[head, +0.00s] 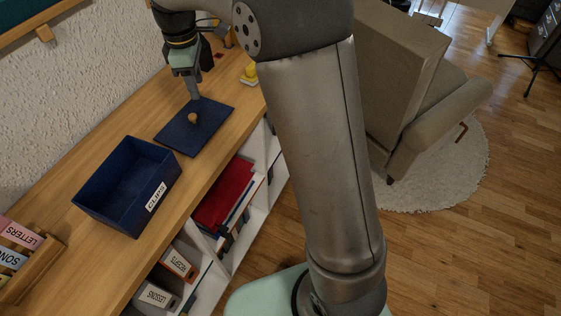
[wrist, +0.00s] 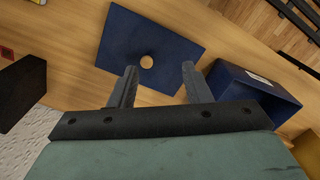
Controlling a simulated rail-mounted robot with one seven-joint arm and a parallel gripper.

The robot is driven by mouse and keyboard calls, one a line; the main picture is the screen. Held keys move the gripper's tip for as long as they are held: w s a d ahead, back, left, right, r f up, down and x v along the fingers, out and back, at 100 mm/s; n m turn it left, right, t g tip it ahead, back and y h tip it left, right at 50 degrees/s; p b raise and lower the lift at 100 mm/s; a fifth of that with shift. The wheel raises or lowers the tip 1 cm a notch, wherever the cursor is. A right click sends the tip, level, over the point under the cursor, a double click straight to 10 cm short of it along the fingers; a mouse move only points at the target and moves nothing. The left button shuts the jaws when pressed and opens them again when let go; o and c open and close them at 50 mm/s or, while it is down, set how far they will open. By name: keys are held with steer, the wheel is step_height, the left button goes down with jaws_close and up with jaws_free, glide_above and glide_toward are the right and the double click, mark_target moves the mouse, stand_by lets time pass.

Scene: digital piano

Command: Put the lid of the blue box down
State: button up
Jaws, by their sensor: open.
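The blue lid (head: 213,122) lies flat on the wooden shelf top, with a round wooden knob (head: 193,118) at its middle. The lid also shows in the wrist view (wrist: 166,40), with its knob (wrist: 147,61) clear of the fingers. The open blue box (head: 112,200), labelled CLIPS, stands beside the lid, nearer the camera, and looks empty. It is at the right in the wrist view (wrist: 250,92). My gripper (wrist: 158,70) is open and empty, its fingers on either side of the knob in the picture and apart from it. In the head view my gripper (head: 194,98) is just above the lid.
A small yellow object (head: 249,74) stands on the shelf top (head: 90,165) beyond the lid. A wooden rack (head: 30,262) with labelled cards is at the near left. Below are shelves with red folders (head: 224,192). An armchair (head: 425,110) stands to the right.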

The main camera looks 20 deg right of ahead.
steer(key=s+d+f+m, duration=0.2)
steer(key=s+d+m, duration=0.2)
steer(key=s, duration=0.5)
steer(key=s+d+f+m, duration=0.2)
steer(key=s+d+m, duration=0.2)
steer(key=s, duration=0.6)
steer(key=s+d+f+m, duration=0.2)
steer(key=s+d+m, duration=0.2)
steer(key=s, duration=0.6)
steer(key=m, duration=0.2)
steer(key=shift+s+d+m, duration=0.2)
steer(key=shift+d+m, duration=0.1)
steer(key=shift+d, duration=0.1)
